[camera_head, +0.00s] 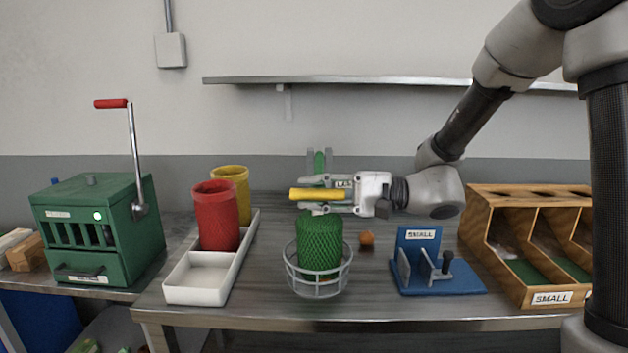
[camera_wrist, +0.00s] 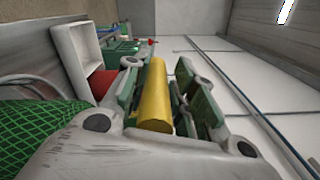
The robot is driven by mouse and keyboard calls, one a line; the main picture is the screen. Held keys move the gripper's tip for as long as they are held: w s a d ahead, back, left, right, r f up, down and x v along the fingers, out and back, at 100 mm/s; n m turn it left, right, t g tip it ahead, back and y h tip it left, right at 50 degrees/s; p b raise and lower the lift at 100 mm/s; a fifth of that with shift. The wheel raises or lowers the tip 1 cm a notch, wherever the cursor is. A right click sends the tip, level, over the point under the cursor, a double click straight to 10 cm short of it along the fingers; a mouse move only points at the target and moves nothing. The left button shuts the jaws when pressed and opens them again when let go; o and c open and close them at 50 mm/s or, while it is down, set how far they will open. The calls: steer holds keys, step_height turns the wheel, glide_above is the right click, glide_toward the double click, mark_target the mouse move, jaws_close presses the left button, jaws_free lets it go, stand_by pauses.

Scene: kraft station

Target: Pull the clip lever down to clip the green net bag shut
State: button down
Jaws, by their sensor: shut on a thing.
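The green net bag (camera_head: 320,242) stands upright in a round grey wire holder (camera_head: 318,284) at the front middle of the table. Its green mesh also fills the lower left of the wrist view (camera_wrist: 35,130). My gripper (camera_head: 318,194) is just above the bag, shut on the yellow lever handle (camera_head: 303,194). In the wrist view the yellow handle (camera_wrist: 157,95) lies lengthwise between the finger pads. A green and grey clip device (camera_head: 319,160) rises behind the gripper. The gripper hides its lower part, and the lever's joint cannot be made out.
A white tray (camera_head: 195,277) with red (camera_head: 216,217) and yellow (camera_head: 231,178) net bags stands left. A green machine (camera_head: 95,235) with a red-handled lever is farther left. A blue SMALL fixture (camera_head: 440,282) and wooden bins (camera_head: 480,230) stand right. A small orange-brown object (camera_head: 366,239) lies near the holder.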

steer(key=shift+s+f, duration=0.15)
steer(key=shift+f, duration=0.45)
steer(key=c, duration=1.3)
jaws_free()
steer(key=shift+r, duration=0.15)
steer(key=shift+d, duration=0.15)
steer(key=d, duration=1.1)
steer(key=shift+d, duration=0.35)
steer(key=shift+s, duration=0.1)
